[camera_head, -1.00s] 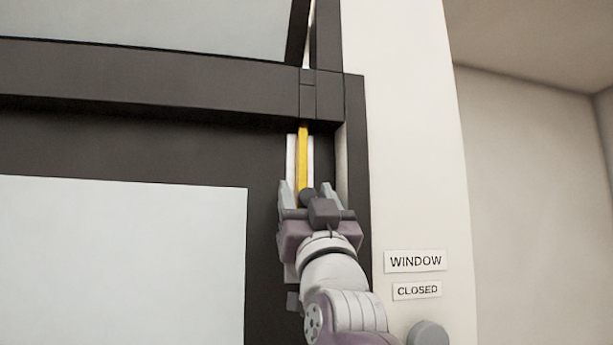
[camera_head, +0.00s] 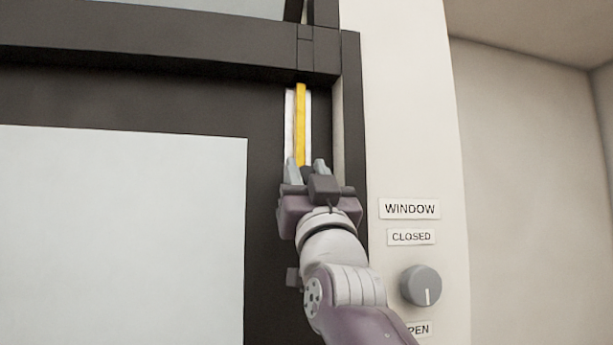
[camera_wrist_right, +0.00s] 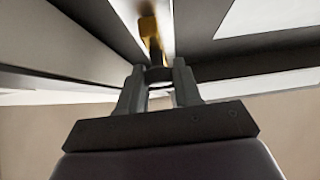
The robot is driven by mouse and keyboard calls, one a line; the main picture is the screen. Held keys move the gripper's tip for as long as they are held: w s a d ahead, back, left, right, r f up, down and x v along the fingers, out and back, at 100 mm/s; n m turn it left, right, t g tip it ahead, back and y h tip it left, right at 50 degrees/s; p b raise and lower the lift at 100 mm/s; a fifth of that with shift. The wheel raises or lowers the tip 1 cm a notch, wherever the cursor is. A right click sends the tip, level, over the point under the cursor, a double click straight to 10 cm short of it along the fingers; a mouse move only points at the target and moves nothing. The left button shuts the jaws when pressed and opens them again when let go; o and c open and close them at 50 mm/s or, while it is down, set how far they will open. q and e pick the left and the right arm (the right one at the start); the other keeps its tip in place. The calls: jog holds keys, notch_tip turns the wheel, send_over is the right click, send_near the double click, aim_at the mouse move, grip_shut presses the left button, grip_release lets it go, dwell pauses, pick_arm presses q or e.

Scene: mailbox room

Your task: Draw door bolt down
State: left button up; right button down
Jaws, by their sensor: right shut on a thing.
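The door bolt (camera_head: 301,120) is a yellow vertical bar on a white strip on the dark door, below the dark crossbar. Its top end shows at the crossbar's lower edge. My right gripper (camera_head: 306,166) is at the lower part of the bolt, with its fingers shut around the bolt's dark knob. In the right wrist view, the dark knob (camera_wrist_right: 154,56) runs from the yellow bolt (camera_wrist_right: 149,27) down between my fingertips (camera_wrist_right: 158,78). The gripper hides the bolt's lower end. My left gripper is not in view.
The dark crossbar (camera_head: 170,52) runs above the door's pale panel (camera_head: 120,230). On the white post to the right are the WINDOW label (camera_head: 409,209), the CLOSED label (camera_head: 411,237) and a grey round dial (camera_head: 420,285). A partly hidden label is below it.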

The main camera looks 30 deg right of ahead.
jog(key=shift+f+y, duration=0.1)
jog(key=shift+y, duration=0.2)
jog(key=c, duration=0.9)
grip_release()
jog(key=shift+w, duration=0.1)
jog(key=shift+o, duration=0.2)
jog(key=shift+w+d, duration=0.15)
jog(key=shift+w, duration=0.3)
jog(key=b+v, duration=0.8)
jog(key=v, duration=0.4)
jog(key=shift+s+f+b, duration=0.25)
jog(key=shift+f+b, duration=0.05)
jog(key=shift+b, duration=0.05)
